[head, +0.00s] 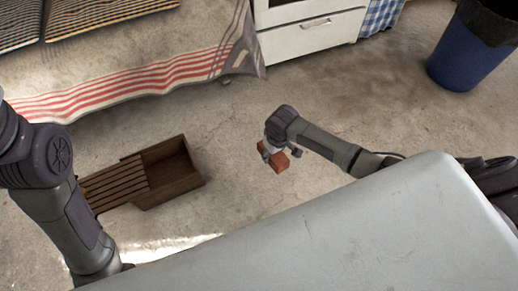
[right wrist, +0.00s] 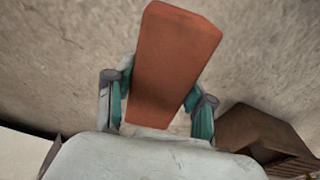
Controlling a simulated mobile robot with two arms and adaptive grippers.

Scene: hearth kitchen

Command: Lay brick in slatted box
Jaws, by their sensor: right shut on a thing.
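The brick (head: 280,163) is reddish-orange and oblong. My right gripper (head: 268,151) is shut on it and holds it above the floor, to the right of the box. In the right wrist view the brick (right wrist: 172,62) sits between the two teal-padded fingers (right wrist: 160,112), its long end pointing away. The slatted box (head: 188,184) is brown wood and stands on the floor at the left, with its open part at the right and slats over its left part. A corner of the box (right wrist: 250,130) shows at lower right in the right wrist view. My left gripper is not in view.
A red-striped cloth (head: 150,78) hangs at the upper left, near a white drawer unit (head: 312,30). A blue bin (head: 462,55) stands at the upper right. The concrete floor between box and brick is clear.

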